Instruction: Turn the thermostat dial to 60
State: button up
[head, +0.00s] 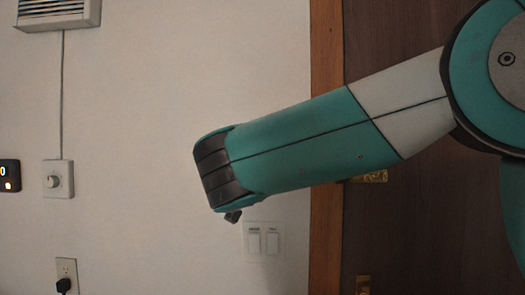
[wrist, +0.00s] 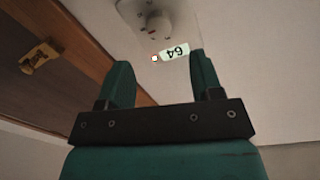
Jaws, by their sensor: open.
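My gripper (wrist: 163,72) is open and empty, with both teal fingers apart and short of the dial.
A brown door (head: 420,215) with a brass handle (wrist: 38,57) is on the right in the head view.

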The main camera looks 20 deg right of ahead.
jog(key=p+x, duration=0.2)
jog(key=x, duration=0.5)
jog(key=shift+w+p, duration=0.2)
jog(key=shift+p, duration=0.15)
jog(key=c, duration=0.9)
